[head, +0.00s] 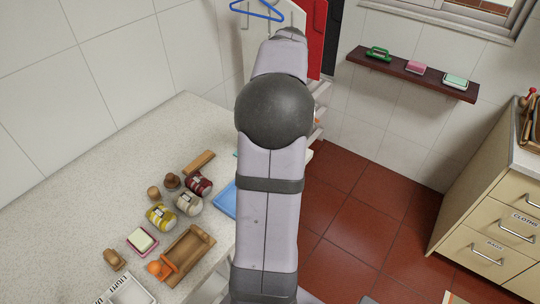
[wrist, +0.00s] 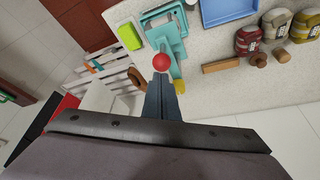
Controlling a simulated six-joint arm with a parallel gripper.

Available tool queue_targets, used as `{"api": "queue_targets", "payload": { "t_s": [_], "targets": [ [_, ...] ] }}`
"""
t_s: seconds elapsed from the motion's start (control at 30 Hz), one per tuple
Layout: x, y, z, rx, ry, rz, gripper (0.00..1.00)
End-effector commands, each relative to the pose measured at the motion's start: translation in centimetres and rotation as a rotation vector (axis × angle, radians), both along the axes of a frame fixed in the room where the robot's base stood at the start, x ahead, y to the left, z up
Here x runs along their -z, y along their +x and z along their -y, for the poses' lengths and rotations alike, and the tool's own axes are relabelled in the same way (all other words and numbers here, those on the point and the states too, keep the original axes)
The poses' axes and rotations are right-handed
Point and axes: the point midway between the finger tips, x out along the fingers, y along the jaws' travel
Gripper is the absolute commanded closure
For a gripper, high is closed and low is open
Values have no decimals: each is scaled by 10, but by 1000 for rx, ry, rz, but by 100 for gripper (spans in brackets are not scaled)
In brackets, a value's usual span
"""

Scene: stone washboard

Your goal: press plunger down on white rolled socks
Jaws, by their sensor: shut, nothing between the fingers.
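In the wrist view, a teal press-like frame (wrist: 179,48) stands on the pale stone counter. A round red knob (wrist: 162,62), which looks like the top of its plunger, is right in front of my fingertips. My gripper (wrist: 163,80) is shut with nothing in it, its dark fingers pointing at the knob. I cannot tell whether the fingertips touch it. The white rolled socks are not clearly visible in either view. In the head view my own arm hides the gripper and almost all of the press.
A blue tray (head: 226,201) lies beside my arm. Several jars, including a yellow one (head: 161,217), stand left of it, near a wooden block (head: 199,163) and a wooden tray (head: 187,254). A yellow-green block (wrist: 130,36) lies near the press. The counter's back left is clear.

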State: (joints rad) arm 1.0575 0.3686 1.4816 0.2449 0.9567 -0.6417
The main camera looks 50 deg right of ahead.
Motion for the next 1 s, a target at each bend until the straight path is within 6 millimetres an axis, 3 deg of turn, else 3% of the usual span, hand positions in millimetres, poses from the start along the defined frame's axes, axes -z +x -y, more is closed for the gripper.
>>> {"api": "queue_targets", "payload": {
  "t_s": [0.73, 1.0],
  "targets": [
    [19, 0, 0, 0, 0, -1, 100],
    [18, 0, 0, 0, 1, 0, 100]
  ]
}}
